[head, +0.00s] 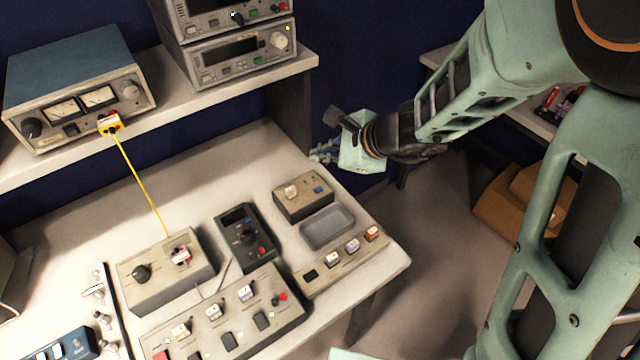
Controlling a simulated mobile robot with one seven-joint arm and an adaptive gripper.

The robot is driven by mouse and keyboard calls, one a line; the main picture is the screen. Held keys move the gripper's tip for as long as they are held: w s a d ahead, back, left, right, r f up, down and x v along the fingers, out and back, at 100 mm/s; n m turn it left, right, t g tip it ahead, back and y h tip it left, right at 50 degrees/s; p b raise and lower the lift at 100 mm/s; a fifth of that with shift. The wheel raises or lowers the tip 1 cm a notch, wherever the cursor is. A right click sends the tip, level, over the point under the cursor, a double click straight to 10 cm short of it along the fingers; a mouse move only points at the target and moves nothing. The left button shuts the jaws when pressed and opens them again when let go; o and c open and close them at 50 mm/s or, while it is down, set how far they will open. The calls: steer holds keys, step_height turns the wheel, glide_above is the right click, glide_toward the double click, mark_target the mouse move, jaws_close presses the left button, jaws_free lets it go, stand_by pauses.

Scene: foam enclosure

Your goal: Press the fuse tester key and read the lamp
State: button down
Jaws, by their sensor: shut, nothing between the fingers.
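A small beige box (300,206) stands near the right end of the bench, with a pale block and a blue key (317,190) on top. It looks like the fuse tester, but its labels are too small to read. No lit lamp can be made out on it. My gripper (318,154) is beyond the bench's right rear corner, above and to the right of this box and apart from it. Its fingers are small and partly hidden against the dark bench end; they are shut and empty.
A grey tray (305,238) and a strip with several fuse-like parts (320,273) lie in front of the box. A dark meter (268,262), a knob box (140,303) and a switch panel (285,324) stand left. A yellow cable (140,188) hangs from the shelf instrument.

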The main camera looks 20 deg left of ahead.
step_height(320, 180, down, 7)
steer(key=b, duration=0.5)
steer(key=shift+b, duration=0.3)
steer(key=shift+f+b, duration=0.65)
steer(key=shift+b, duration=0.1)
steer(key=shift+f, duration=0.1)
steer(key=shift+f+b, duration=0.3)
steer(key=shift+b, duration=0.3)
steer(key=shift+f+b, duration=0.35)
steer(key=shift+b, duration=0.1)
stand_by(0.6)
steer(key=shift+r, duration=0.15)
stand_by(0.3)
steer(key=shift+r+p, duration=0.5)
steer(key=shift+r, duration=0.1)
steer(key=shift+r+p, duration=2)
steer(key=shift+r, duration=0.55)
